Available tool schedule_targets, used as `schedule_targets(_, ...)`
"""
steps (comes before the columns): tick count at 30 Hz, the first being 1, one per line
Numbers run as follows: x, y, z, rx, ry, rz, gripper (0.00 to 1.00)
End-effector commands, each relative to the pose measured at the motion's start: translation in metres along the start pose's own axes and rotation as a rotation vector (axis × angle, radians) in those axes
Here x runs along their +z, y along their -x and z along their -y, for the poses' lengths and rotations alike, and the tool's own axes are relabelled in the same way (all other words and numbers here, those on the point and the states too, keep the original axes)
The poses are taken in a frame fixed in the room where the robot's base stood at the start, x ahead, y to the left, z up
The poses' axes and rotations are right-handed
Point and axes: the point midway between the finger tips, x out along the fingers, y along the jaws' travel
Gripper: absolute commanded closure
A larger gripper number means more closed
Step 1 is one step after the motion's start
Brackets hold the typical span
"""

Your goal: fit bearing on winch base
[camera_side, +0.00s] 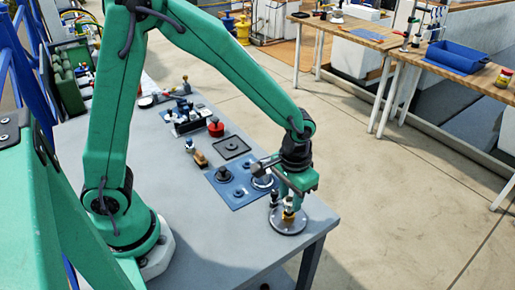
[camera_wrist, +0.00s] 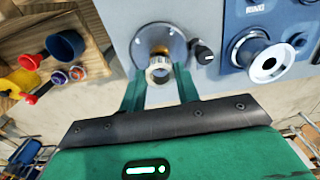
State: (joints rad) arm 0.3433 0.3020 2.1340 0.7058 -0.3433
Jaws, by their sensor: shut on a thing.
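The winch base (camera_side: 288,223), a round grey metal flange, sits near the table's front right corner; it also shows in the wrist view (camera_wrist: 178,45). My gripper (camera_side: 289,208) points down over the middle of the base. In the wrist view its two green fingers (camera_wrist: 160,76) are closed on the bearing (camera_wrist: 158,74), a small pale brass ring. The bearing lines up over or close to the base's centre post. I cannot tell whether it is around the post or just above it. The lower part of the post is hidden by the bearing and fingers.
Beside the base, a blue mat (camera_side: 238,200) carries a metal winch drum (camera_wrist: 267,63) and dark round parts. A black knob (camera_wrist: 203,53) stands close to the base. A dark square tray (camera_side: 232,147) and a red-topped part (camera_side: 215,128) lie farther back. The table edge is near.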

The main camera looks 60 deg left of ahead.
Motion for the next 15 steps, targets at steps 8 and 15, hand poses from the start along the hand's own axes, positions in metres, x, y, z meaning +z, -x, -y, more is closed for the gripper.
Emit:
schedule_targets(8, 0.0000, -0.0053, 0.0000, 0.000, 0.000, 0.000, 0.91)
schedule_targets(15, 0.0000, -0.0094, 0.0000, 0.000, 0.000, 0.000, 0.91)
